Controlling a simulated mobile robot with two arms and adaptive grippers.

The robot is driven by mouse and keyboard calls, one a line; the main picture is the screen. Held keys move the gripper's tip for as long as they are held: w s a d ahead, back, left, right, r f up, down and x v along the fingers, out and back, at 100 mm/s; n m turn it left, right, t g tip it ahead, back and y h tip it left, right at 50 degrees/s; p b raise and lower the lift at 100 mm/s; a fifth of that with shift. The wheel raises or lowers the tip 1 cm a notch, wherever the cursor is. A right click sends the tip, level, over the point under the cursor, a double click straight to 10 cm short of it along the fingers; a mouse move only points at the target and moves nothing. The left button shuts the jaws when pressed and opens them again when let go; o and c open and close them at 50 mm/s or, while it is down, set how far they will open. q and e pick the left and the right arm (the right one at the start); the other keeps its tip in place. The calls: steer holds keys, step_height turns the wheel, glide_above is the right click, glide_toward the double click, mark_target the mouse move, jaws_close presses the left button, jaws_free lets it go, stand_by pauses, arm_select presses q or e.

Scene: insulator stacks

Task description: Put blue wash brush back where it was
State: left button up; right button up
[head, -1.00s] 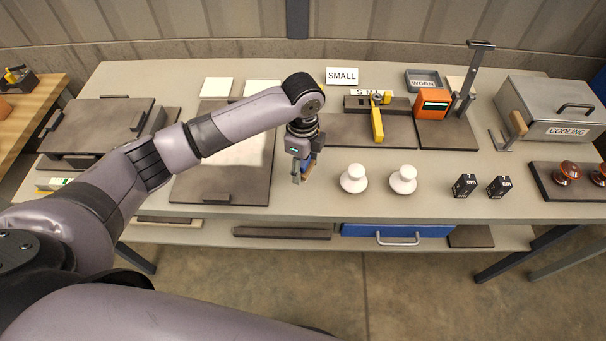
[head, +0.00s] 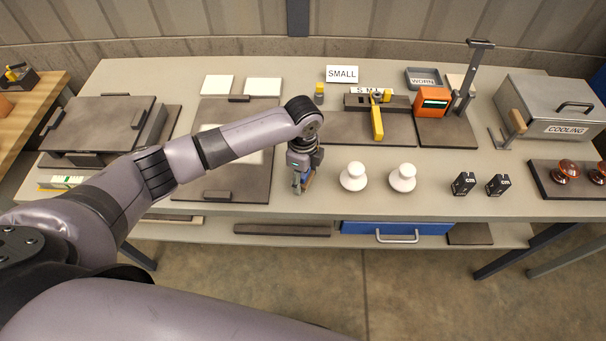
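My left gripper (head: 298,188) points down at the front middle of the table, just left of two white insulators. A small piece with blue and brown parts, which I take for the blue wash brush (head: 310,179), shows at its right side, mostly hidden by the fingers. The gripper seems shut on it, as the piece has moved along with it. The brush's tip is low over the table; I cannot tell whether it touches. My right gripper is not in view.
White insulators (head: 353,176) and (head: 402,178) stand close to the right. A dark board (head: 250,185) lies to the left, partly under my arm. The SMALL sign (head: 341,74), a yellow-topped cylinder (head: 319,93) and a slotted rack (head: 355,103) are behind. Dark weights (head: 464,184) stand farther right.

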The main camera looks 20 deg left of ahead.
arm_select(q)
steer(key=o, duration=0.3)
steer(key=shift+r, duration=0.1)
steer(key=shift+r, duration=0.3)
step_height(320, 180, up, 12)
steer(key=shift+f+b, duration=0.2)
steer(key=shift+b, duration=0.6)
